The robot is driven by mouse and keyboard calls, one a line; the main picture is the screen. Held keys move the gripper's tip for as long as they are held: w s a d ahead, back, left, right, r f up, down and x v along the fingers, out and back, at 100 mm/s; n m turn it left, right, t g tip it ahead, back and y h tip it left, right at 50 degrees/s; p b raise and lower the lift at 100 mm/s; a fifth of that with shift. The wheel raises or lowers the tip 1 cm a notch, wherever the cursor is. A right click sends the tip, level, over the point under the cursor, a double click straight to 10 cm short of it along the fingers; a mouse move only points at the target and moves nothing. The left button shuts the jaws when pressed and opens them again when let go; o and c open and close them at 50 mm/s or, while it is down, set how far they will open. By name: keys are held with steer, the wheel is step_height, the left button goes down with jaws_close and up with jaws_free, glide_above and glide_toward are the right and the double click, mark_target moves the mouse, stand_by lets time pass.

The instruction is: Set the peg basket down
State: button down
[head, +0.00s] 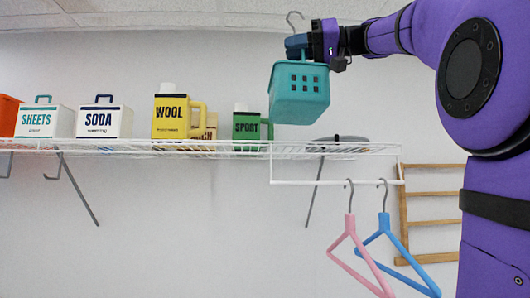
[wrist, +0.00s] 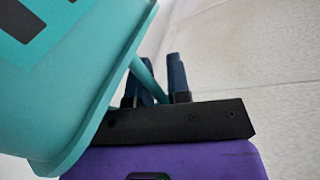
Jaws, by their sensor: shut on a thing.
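The teal peg basket (head: 299,93) hangs from my gripper (head: 297,42) in the head view, tilted a little, above the right end of the white wire shelf. A grey hook rises above the gripper. In the wrist view the basket (wrist: 60,90) fills the left side, and its handle runs between the two dark fingers of my gripper (wrist: 160,85). The gripper is shut on the handle. The basket's underside looks clear of the shelf, with a gap below it. What is inside the basket is hidden.
The wire shelf (head: 130,148) carries SHEETS (head: 40,122) and SODA (head: 104,122) boxes, a yellow WOOL jug (head: 170,120) and a green SPORT jug (head: 246,127). A grey flat object (head: 340,139) lies at its right end. Pink (head: 350,235) and blue (head: 385,225) hangers hang below.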

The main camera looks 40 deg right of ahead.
steer(key=w+d+f, duration=0.1)
steer(key=w+f, duration=0.1)
steer(key=w, duration=0.6)
steer(key=w+d+f, duration=0.1)
steer(key=w+f, duration=0.2)
steer(key=w, duration=0.5)
steer(key=shift+d, duration=0.35)
steer(key=c, duration=1.1)
jaws_free()
steer(key=shift+s+d, duration=0.1)
steer(key=shift+s, duration=0.05)
steer(key=v, duration=1.1)
steer(key=shift+s+d, duration=0.15)
steer(key=shift+s, duration=0.25)
